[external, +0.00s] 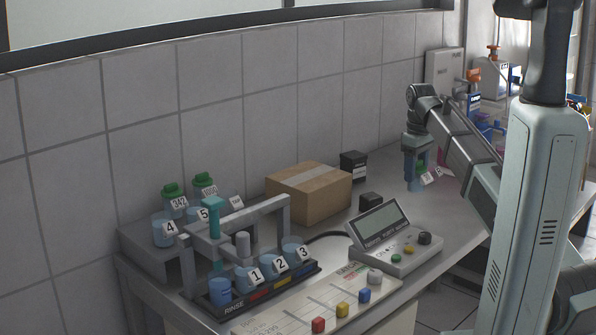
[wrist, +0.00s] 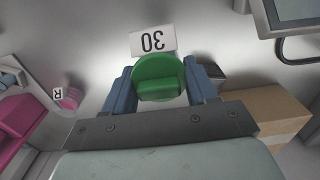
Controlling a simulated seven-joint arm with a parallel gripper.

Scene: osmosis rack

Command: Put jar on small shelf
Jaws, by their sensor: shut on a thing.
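My gripper (external: 417,178) is at the far right part of the bench, pointing down. In the wrist view its blue fingers (wrist: 159,84) are shut on either side of a jar with a round green lid (wrist: 158,66). A white tag reading 30 (wrist: 152,40) sits by the lid. In the external view the jar's green lid (external: 421,167) shows between the fingers, and the rest is mostly hidden. I cannot tell whether the jar touches the bench. A low grey shelf (external: 148,250) stands at the bench's left end, with two green-lidded jars (external: 173,200) on it.
A cardboard box (external: 308,193), small black boxes (external: 353,166) and a display console (external: 392,238) stand between my gripper and the shelf. A numbered beaker rack with a grey frame (external: 262,215) stands before the shelf. A pink-filled vessel (wrist: 70,99) is left in the wrist view.

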